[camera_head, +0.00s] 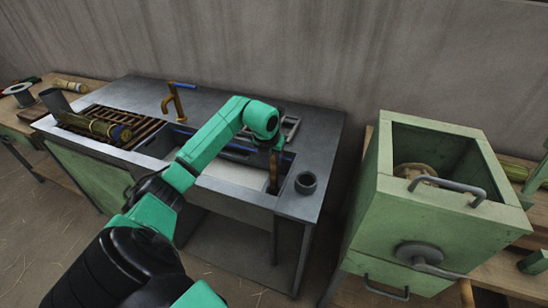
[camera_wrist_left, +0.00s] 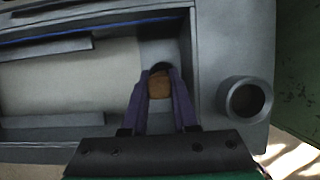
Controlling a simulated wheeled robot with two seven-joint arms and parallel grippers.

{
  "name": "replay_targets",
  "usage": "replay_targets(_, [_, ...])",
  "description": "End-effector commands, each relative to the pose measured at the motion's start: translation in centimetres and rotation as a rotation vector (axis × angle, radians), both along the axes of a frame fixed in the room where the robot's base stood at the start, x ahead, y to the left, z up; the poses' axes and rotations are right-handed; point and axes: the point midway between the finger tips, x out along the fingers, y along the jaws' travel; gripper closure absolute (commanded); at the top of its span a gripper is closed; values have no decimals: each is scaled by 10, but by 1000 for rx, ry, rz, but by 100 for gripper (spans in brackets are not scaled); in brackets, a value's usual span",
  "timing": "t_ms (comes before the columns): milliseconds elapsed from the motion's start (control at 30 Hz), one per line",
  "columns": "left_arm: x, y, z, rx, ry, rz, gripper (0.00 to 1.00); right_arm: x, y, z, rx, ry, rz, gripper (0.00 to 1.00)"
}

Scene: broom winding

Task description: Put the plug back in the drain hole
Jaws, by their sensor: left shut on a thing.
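My left gripper (camera_head: 273,188) reaches down into the right end of the sink basin (camera_head: 235,171). In the left wrist view, the gripper (camera_wrist_left: 160,90) is shut on a brown, rounded plug (camera_wrist_left: 160,86), held between its two purple fingers. A dark rounded patch, which looks like the drain hole (camera_wrist_left: 160,66), shows right behind the plug. I cannot tell whether the plug is in the hole or just above it. In the head view, the plug is not clearly seen. My right gripper is not in view.
A grey cup (camera_head: 306,182) stands on the counter right of the basin; it also shows in the left wrist view (camera_wrist_left: 245,99). A brass tap (camera_head: 176,101) rises at the back. A slatted rack with a broom bundle (camera_head: 95,126) lies left. A green box (camera_head: 440,190) stands right.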

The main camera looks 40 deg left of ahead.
Motion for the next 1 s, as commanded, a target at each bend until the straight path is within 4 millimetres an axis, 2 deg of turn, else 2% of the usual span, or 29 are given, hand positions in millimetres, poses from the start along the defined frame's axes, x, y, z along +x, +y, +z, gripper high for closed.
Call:
replay_targets(33, [0, 0, -1, 0, -1, 0, 69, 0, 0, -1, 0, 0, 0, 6])
replay_targets(67, [0, 0, 0, 0, -1, 0, 60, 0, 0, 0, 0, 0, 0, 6])
replay_targets(367, [0, 0, 0, 0, 1, 0, 60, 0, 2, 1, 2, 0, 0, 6])
replay_targets(1000, [-22, -7, 59, 2, 1, -1, 60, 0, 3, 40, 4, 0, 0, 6])
